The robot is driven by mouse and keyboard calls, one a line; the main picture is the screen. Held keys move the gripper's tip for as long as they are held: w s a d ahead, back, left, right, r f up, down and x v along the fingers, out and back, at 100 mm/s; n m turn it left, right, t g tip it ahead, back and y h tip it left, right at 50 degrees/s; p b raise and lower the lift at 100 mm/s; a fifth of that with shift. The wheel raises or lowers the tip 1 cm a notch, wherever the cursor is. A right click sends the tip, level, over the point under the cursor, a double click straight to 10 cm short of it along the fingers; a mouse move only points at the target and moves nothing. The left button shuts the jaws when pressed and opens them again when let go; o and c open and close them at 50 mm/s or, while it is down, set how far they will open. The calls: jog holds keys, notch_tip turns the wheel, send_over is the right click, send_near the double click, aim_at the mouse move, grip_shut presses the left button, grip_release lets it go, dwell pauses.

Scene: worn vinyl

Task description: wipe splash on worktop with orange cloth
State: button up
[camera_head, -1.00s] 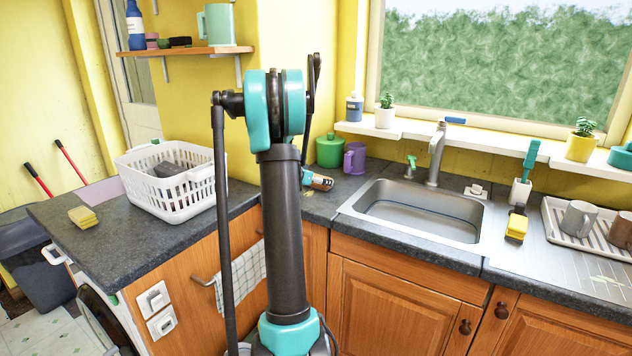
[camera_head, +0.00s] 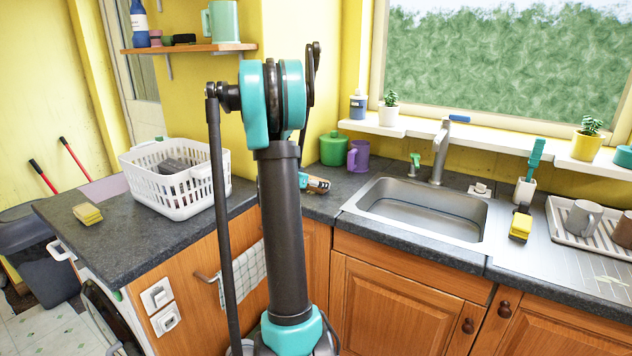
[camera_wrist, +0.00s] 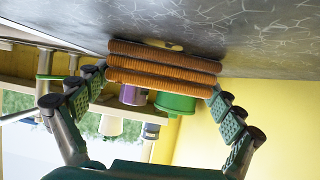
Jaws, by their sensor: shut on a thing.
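The orange cloth (camera_wrist: 160,66) is a folded, ribbed bundle between the two fingers of my gripper (camera_wrist: 158,84) in the wrist view, which is upside down. My gripper is shut on it. The cloth is at or just above the dark worktop (camera_wrist: 260,35); I cannot tell if it touches. A pale yellowish patch (camera_wrist: 165,44), likely the splash, shows on the worktop just beyond the cloth, partly hidden by it. In the head view, a bit of the cloth (camera_head: 318,185) shows beside my arm, which hides most of the gripper.
A green canister (camera_head: 333,149) and a purple mug (camera_head: 358,156) stand behind the cloth. The sink (camera_head: 420,208) is to the right. A white basket (camera_head: 175,182) and a yellow sponge (camera_head: 87,213) are on the left worktop. The worktop's front edge is close.

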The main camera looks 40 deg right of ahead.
jog(key=shift+a, duration=0.15)
dwell(0.4)
jog(key=shift+s+a, duration=0.35)
jog(key=shift+a, duration=0.4)
jog(key=shift+s+a, duration=0.3)
jog(key=shift+a, duration=0.4)
jog(key=shift+s+a, duration=0.35)
jog(key=shift+a, duration=0.4)
notch_tip(320, 180, up, 7)
